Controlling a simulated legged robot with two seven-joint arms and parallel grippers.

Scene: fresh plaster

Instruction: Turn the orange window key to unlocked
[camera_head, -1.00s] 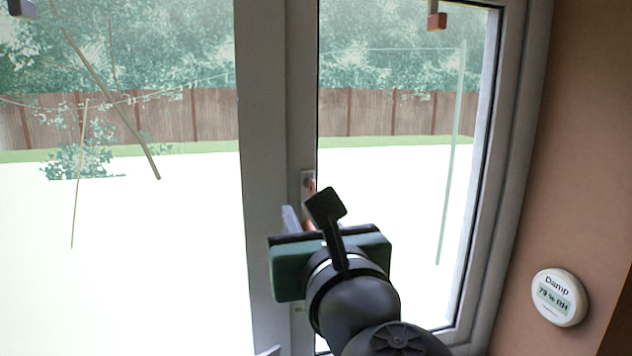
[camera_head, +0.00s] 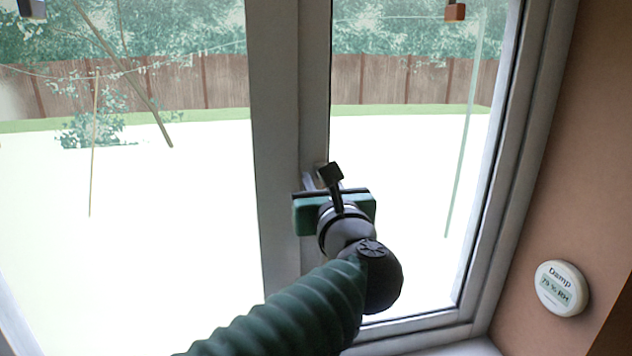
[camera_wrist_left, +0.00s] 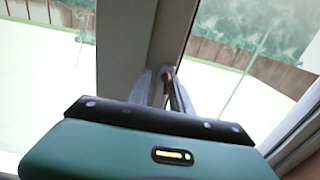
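My left gripper (camera_head: 318,180) reaches to the window's middle frame (camera_head: 285,150). In the head view its body hides most of the lock, and I cannot make out the key there. In the left wrist view my left gripper (camera_wrist_left: 158,80) has its two fingers apart. The small orange key (camera_wrist_left: 168,76) shows at the far end between the fingertips, closer to the right finger. I cannot tell whether either finger touches it, or which way it is turned. My right gripper is not in view.
A round white damp meter (camera_head: 561,288) reading 79 % RH is on the brown wall at right. A small orange-brown block (camera_head: 455,11) hangs at the top right. Glass panes lie on both sides of the middle frame, with a garden and a fence (camera_head: 200,82) beyond.

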